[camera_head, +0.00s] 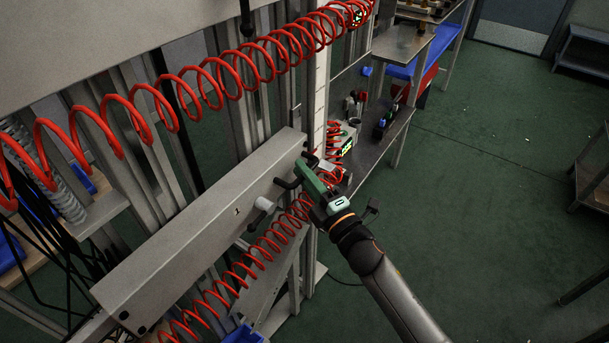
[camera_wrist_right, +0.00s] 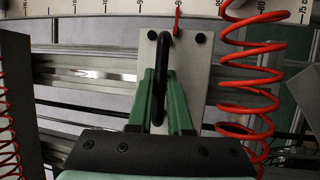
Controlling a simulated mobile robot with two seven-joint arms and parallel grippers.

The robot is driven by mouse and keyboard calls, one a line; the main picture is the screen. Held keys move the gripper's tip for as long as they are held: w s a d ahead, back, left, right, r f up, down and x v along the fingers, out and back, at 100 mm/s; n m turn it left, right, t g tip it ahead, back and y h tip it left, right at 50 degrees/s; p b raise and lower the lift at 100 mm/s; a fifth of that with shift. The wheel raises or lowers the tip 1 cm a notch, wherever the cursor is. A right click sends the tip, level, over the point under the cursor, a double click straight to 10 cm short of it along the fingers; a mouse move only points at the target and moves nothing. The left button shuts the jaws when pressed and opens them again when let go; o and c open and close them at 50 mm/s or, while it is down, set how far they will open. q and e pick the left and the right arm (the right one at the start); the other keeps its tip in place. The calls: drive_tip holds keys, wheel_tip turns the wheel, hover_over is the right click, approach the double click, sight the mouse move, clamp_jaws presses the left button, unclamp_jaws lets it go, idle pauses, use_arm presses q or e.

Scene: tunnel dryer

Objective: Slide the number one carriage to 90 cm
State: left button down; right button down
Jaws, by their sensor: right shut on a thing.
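The number one carriage (camera_head: 205,232) is a long grey beam marked "1", set slantwise across the upright rails in the head view. A black bar handle (camera_head: 285,184) sits near its upper right end. My right gripper (camera_head: 304,172) has its green fingers shut on this handle. In the right wrist view the handle (camera_wrist_right: 162,50) passes between the green fingers (camera_wrist_right: 158,92), in front of a pale plate (camera_wrist_right: 188,58). A red pointer (camera_wrist_right: 177,20) stands above the plate at the white scale (camera_wrist_right: 110,8). The scale's figures are too small to read surely. My left gripper is out of view.
Red coiled hoses (camera_head: 230,75) run above and below the carriage. A steel bench (camera_head: 380,140) with small devices and a green-lit display (camera_head: 347,148) stands behind the gripper. The green floor (camera_head: 480,150) at right is largely clear.

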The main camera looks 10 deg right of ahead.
drive_tip(key=shift+s+f, duration=0.1)
drive_tip(key=shift+f, duration=0.3)
drive_tip(key=c, duration=1.2)
unclamp_jaws()
drive_tip(key=o, duration=0.4)
drive_tip(key=shift+r, duration=0.25)
drive_tip(key=shift+c, duration=0.2)
drive_tip(key=b+v, duration=0.1)
drive_tip(key=v, duration=1.1)
drive_tip(key=shift+s, duration=0.15)
drive_tip(key=shift+d, duration=0.1)
